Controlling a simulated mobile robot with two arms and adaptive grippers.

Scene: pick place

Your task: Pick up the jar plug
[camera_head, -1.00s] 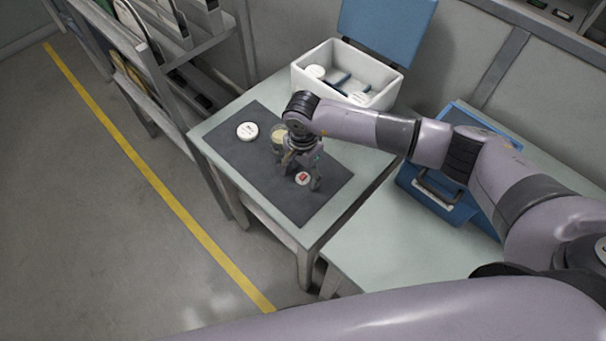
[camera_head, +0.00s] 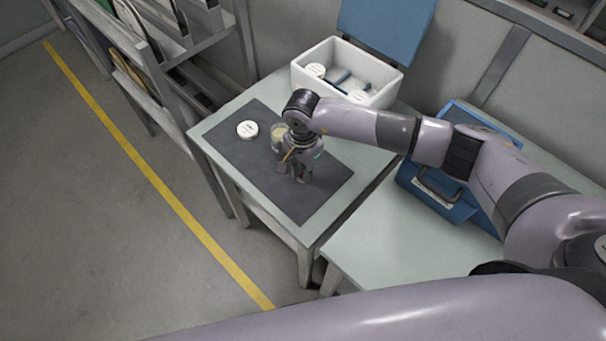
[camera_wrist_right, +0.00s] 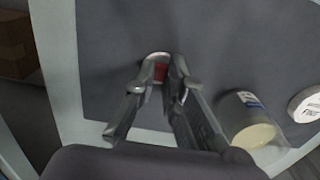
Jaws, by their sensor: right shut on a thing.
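The jar plug (camera_wrist_right: 158,72), a small white piece with a red top, sits between the fingertips of my right gripper (camera_wrist_right: 162,68) over the dark mat. My right gripper (camera_head: 301,177) is shut on it, low over the front right part of the mat in the head view. There the fingers hide the plug almost wholly. Whether it still touches the mat, I cannot tell. A glass jar (camera_head: 278,139) with pale contents stands close behind the gripper; it also shows in the wrist view (camera_wrist_right: 246,120). My left gripper is not in view.
A white round lid (camera_head: 247,130) lies on the dark mat (camera_head: 235,155), left of the jar. A white bin (camera_head: 380,100) with several things stands at the table's back. A blue case (camera_head: 440,190) is to the right. The mat's front left is clear.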

